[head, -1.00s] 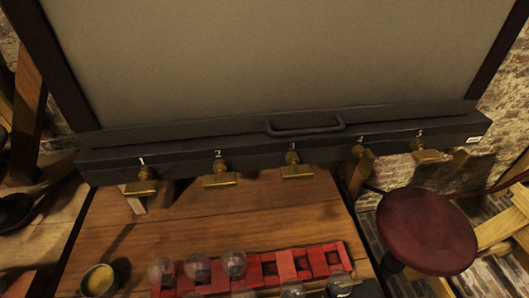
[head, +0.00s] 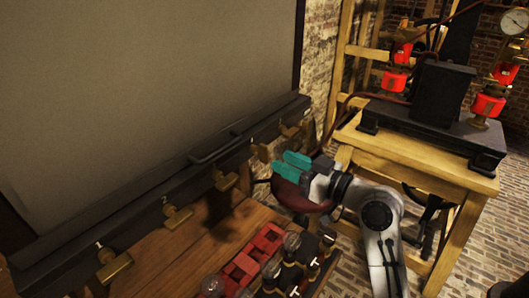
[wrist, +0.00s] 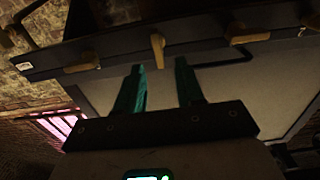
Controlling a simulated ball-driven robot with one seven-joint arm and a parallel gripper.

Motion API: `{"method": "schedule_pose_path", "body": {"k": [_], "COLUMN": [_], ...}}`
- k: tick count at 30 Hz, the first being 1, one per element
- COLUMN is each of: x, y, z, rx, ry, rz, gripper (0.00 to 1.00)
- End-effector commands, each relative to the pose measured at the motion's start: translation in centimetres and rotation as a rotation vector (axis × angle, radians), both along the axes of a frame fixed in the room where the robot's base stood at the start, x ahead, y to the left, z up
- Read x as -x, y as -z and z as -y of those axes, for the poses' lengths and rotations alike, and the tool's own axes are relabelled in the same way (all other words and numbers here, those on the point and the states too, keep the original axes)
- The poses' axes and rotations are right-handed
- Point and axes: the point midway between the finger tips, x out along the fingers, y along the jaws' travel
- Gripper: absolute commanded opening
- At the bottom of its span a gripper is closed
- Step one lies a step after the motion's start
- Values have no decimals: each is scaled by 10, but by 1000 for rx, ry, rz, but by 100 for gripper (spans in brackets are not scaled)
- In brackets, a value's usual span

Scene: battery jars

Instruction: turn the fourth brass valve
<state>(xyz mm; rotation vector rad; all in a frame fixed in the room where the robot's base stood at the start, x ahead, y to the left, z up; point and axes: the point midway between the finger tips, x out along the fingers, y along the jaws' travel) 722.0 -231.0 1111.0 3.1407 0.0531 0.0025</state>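A dark bar below a large grey panel carries a row of brass valves. The fourth brass valve (head: 265,152) is just left of my gripper (head: 281,162) in the head view. In the wrist view the fourth valve (wrist: 157,46) is just beyond the gap between my teal fingertips (wrist: 160,65), apparently untouched. Its handle points across the bar, while the third valve (wrist: 246,36) and fifth valve (wrist: 82,61) have handles lying along it. The third valve (head: 224,179) and fifth valve (head: 289,130) also show in the head view. My gripper is open and empty.
A wooden table (head: 205,235) below the bar holds a red rack (head: 250,258) and glass jars. A dark red stool (head: 290,195) is partly behind my gripper. A wooden stand (head: 425,160) with a black apparatus is at the right.

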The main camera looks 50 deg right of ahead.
Motion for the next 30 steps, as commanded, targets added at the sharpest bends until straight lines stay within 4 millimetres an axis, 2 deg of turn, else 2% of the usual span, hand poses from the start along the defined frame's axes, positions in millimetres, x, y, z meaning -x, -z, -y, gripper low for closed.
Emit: {"method": "schedule_pose_path", "body": {"k": [3, 9, 14, 22, 30], "x": [-23, -48, -56, -57, -57], "y": [-3, -2, 0, 1, 0], "z": [-1, -2, -2, -2, -2], "rx": [-1, 0, 1, 1, 1], "ry": [-2, -1, 0, 0, 0], "rz": [0, 0, -2, -2, -2], "gripper": [37, 37, 37, 37, 12]}}
